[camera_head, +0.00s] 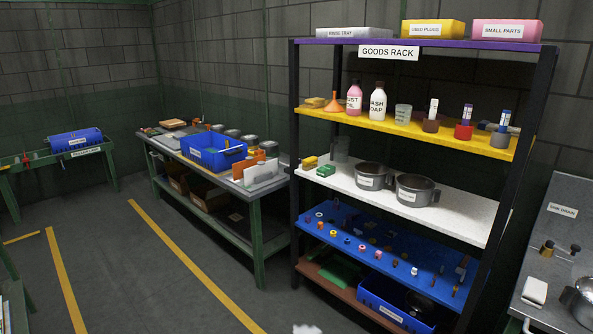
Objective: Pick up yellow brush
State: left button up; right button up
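A small yellow block-like thing (310,162), possibly the yellow brush, lies at the left end of the white shelf. It is too small for me to make out bristles. A similar green thing (326,171) lies just in front of it, to the right. Small yellow pieces (316,102) also lie at the left end of the yellow shelf above; I cannot tell what they are.
The goods rack (420,45) has dark posts. Two metal pots (371,176) stand right of the yellow thing. A green workbench (262,215) with a blue crate (213,150) stands left. A sink counter (560,220) is at right. The middle floor is clear.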

aim_at(309, 164)
jog(key=i+j, duration=0.15)
jog(key=i, duration=0.3)
jog(key=i+j, duration=0.15)
jog(key=i, duration=0.35)
jog(key=i+j, duration=0.15)
jog(key=i, duration=0.3)
jog(key=u, duration=0.05)
